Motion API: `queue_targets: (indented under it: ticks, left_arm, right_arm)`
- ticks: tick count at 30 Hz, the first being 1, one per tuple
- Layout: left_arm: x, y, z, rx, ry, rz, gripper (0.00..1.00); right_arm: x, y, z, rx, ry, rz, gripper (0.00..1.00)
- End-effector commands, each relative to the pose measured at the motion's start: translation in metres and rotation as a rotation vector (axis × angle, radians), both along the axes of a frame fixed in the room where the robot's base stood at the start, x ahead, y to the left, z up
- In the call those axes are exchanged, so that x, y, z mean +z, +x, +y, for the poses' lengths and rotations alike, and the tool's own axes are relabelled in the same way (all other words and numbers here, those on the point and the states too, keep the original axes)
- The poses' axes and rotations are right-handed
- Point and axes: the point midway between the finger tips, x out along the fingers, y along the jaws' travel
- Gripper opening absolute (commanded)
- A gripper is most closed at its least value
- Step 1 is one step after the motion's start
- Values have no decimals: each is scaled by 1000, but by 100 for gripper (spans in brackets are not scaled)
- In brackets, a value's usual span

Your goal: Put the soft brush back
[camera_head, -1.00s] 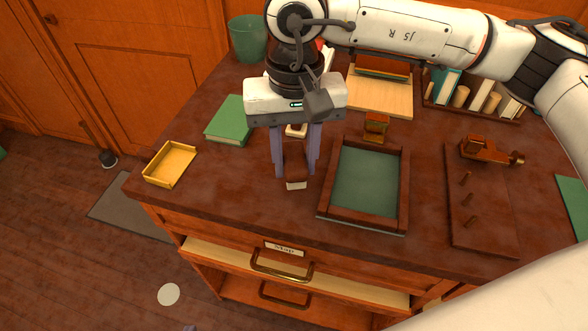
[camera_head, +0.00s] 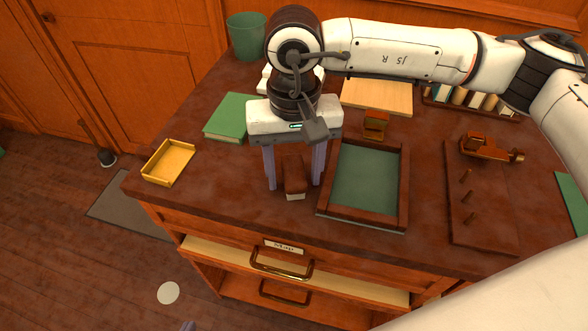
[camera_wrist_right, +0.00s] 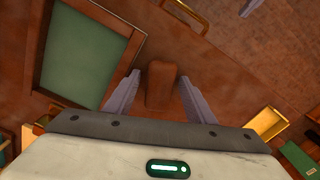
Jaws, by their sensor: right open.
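The soft brush, a brown block with a pale end (camera_head: 294,178), stands on the brown desk top just left of the green-bedded wooden tray (camera_head: 365,180). My right gripper (camera_head: 295,187) points down over it, open, one finger on each side. In the right wrist view the brush (camera_wrist_right: 161,86) lies between the spread fingers with a gap on both sides. Only a tip of my left gripper (camera_head: 188,326) shows at the bottom edge of the head view, away from the desk; its jaws cannot be judged.
A yellow tray (camera_head: 150,176) and a green book (camera_head: 231,118) lie to the left. A pegged board (camera_head: 485,215) with a wooden tool (camera_head: 490,149) is at right. A small wooden block (camera_head: 375,125) stands behind the tray. A drawer (camera_head: 330,283) below is partly open.

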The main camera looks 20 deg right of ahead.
Motion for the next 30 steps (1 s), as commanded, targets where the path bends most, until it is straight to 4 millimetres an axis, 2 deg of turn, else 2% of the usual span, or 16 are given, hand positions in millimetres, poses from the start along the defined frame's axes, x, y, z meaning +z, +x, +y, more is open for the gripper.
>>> queue_targets:
  ticks: [7,21,25,30]
  left_arm:
    - [5,1,0,1,-2,-6,0]
    - [-4,-3,0,0,1,5,0]
    - [-3,-3,0,-1,0,5,0]
    - [-3,-2,-1,-2,-1,3,0]
  right_arm:
    - [10,1,1,0,2,-2,50]
    - [104,1,0,0,2,-2,50]
    - [118,1,0,1,0,-1,50]
    - [124,1,0,1,1,0,50]
